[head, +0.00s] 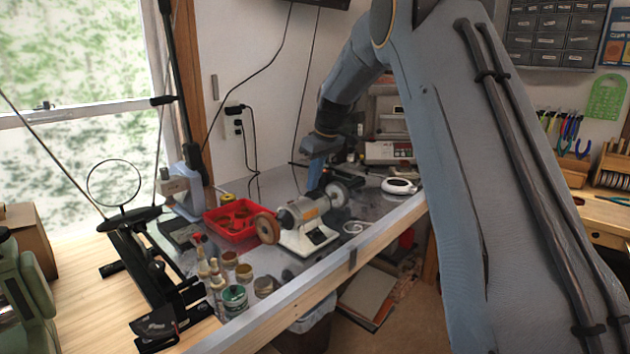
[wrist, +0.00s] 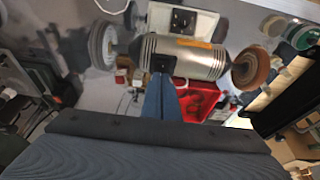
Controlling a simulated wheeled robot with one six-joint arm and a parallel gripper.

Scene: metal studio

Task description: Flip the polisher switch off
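The polisher (head: 300,215) is a silver motor with an orange label on a white base, a brown wheel at one end and a pale wheel at the other. The dark switch (head: 318,236) sits on the front of the base. In the wrist view the polisher (wrist: 190,57) appears upside down, and the switch (wrist: 184,20) shows on the white base near the top edge. My gripper (head: 315,188) points down behind the motor, near the pale wheel. In the wrist view its blue fingers (wrist: 160,80) are together, with nothing seen between them. Whether they touch the motor I cannot tell.
A red tray (head: 232,220) stands left of the polisher. Several jars and bottles, including a green tin (head: 234,298), stand in front of it. A white round object (head: 398,186) lies to the right. A magnifier stand (head: 150,260) is at the left. Bench surface right of the base is fairly clear.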

